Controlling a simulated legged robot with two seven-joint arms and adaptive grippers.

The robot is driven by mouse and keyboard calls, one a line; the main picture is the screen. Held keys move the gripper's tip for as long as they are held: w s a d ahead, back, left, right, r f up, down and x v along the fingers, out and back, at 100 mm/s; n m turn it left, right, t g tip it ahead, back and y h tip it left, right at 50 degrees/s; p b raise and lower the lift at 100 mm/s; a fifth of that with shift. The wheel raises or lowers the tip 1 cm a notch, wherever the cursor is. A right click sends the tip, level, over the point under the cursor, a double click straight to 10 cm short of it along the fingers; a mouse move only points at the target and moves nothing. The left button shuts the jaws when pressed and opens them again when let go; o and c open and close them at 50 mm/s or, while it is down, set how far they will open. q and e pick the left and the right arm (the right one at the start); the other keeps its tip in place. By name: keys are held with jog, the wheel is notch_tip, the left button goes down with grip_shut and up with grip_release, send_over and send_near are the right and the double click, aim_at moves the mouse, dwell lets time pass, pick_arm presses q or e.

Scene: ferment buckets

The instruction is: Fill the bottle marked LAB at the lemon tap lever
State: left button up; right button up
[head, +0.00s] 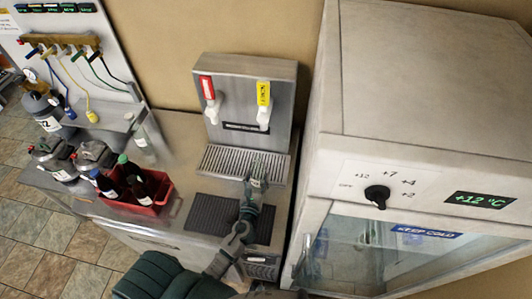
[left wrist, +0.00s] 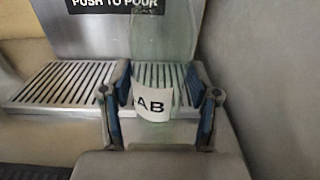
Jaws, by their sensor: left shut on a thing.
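My left gripper (head: 257,180) is shut on a clear, pale green glass bottle (left wrist: 160,45), which stands upright between the fingers (left wrist: 160,100). Its white label shows "AB"; the label's left edge is hidden. In the head view the bottle is small and hard to make out. It is at the right part of the slotted drip tray (head: 222,162), below the yellow tap lever (head: 263,93); I cannot tell whether it touches the tray. The yellow lever's writing is too small to read. A red tap lever (head: 206,88) stands to its left. My right gripper is not in view.
A red crate (head: 150,208) with dark bottles stands on the counter at left. Another clear bottle (head: 143,145) stands behind it. Grey vessels (head: 95,152) are further left. A fridge (head: 430,100) reading "+12 °C" stands close on the right. A dark mat (head: 205,215) lies before the tray.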

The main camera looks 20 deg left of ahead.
pick_arm(q)
jog(key=shift+v, duration=1.8)
jog(key=shift+s+a, duration=0.1)
jog(key=shift+s, duration=0.25)
jog(key=shift+r, duration=0.1)
jog(key=shift+w, duration=0.15)
